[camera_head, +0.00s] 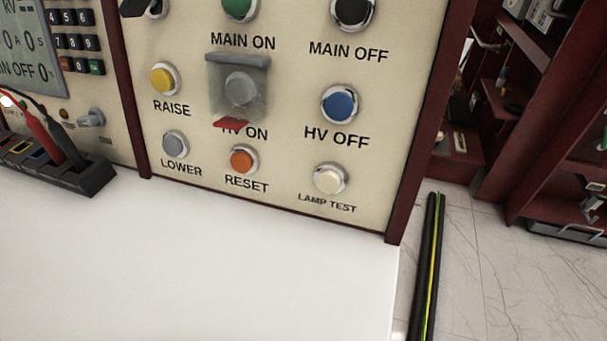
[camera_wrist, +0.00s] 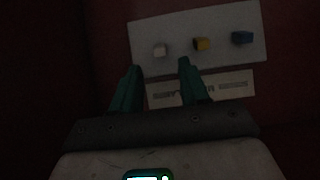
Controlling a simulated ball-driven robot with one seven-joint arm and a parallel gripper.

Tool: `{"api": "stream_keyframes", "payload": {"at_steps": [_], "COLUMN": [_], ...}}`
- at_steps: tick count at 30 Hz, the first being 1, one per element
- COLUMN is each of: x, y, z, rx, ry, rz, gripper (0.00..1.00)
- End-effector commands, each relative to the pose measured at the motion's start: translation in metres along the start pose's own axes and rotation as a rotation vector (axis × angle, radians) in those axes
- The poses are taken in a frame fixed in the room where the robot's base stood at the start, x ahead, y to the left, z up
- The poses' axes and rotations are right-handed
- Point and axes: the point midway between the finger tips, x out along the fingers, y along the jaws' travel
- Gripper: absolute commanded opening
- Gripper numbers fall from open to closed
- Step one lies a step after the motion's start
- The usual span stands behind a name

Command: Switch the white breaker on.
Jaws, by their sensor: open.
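In the wrist view, a pale plate carries three small breakers in a row. The white breaker (camera_wrist: 160,50) is at the left, the yellow breaker (camera_wrist: 202,44) in the middle and the blue breaker (camera_wrist: 242,38) at the right. My gripper (camera_wrist: 160,68) is open, with its two dark green fingers pointing up toward the plate. The white breaker appears between and beyond the fingertips, with nothing held. The picture is dark, so the switch position of the white breaker cannot be told. The head view shows neither my gripper nor the breakers.
A label strip (camera_wrist: 228,88) sits below the breakers, partly hidden by the right finger. The head view shows a button panel (camera_head: 290,145) above a white surface (camera_head: 190,265), black and red leads at left, and dark red shelves (camera_head: 560,120) at right.

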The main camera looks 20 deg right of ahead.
Motion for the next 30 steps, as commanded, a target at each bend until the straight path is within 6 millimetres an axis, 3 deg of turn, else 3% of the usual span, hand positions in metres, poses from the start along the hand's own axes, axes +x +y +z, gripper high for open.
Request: {"api": "stream_keyframes", "payload": {"at_steps": [6, 23, 26, 30], "x": [-0.021, -0.022, -0.019, -0.014], "y": [0.0, 0.0, -0.002, -0.011], "z": [0.0, 0.0, 0.011, 0.052], "rx": [0.0, 0.001, -0.001, -0.003], "ry": [0.0, 0.0, -0.021, -0.104], "rz": [-0.001, 0.0, -0.024, -0.108], "gripper": [0.45, 0.45, 0.45, 0.45]}}
